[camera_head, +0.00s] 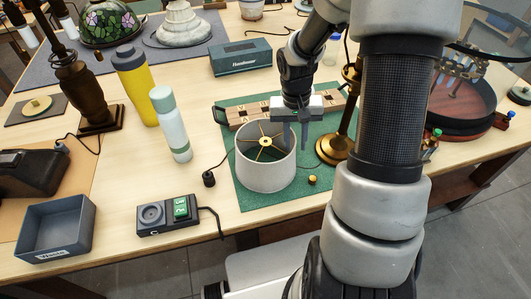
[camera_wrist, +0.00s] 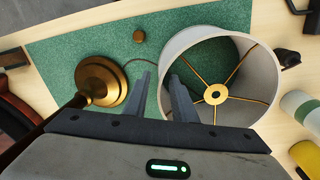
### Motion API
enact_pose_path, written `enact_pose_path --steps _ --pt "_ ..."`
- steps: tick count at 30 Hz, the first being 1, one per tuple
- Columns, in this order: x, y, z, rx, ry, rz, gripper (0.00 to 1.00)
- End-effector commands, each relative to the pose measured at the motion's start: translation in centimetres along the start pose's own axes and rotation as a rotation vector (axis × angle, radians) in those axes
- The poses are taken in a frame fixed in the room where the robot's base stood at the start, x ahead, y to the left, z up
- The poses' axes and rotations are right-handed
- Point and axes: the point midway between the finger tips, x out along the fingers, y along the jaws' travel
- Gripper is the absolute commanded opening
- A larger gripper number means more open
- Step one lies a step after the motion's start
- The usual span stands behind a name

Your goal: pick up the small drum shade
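The small drum shade (camera_head: 266,176) is pale grey-white with brass spokes and stands upright, open top facing up, on the green mat. My gripper (camera_head: 296,146) is at the shade's right rim, pointing down. In the wrist view the shade (camera_wrist: 252,66) fills the upper right. My gripper (camera_wrist: 161,77) shows there with its fingers apart, one over the inside of the shade and one outside, the rim between them. I see a gap between the fingers; whether either touches the wall I cannot tell.
A brass lamp base (camera_head: 336,149) stands close right of the shade. A wooden strip (camera_head: 250,115) lies behind. A white-green bottle (camera_head: 171,126) and yellow bottle (camera_head: 134,86) stand left. A small brass knob (camera_head: 312,180) and switch box (camera_head: 168,214) lie nearby.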

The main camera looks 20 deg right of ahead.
Motion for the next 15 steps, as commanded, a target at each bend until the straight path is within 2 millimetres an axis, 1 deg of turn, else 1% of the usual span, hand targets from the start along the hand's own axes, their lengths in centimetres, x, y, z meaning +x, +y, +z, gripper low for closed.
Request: enact_pose_path --steps 5,12,15 --pt "1.1 0.0 0.0 0.0 -0.002 0.0 0.24" --pt "4.6 -0.2 -0.1 -0.001 -0.002 0.0 0.24" --pt "5.5 -0.2 -0.2 -0.001 -0.001 0.0 0.24"
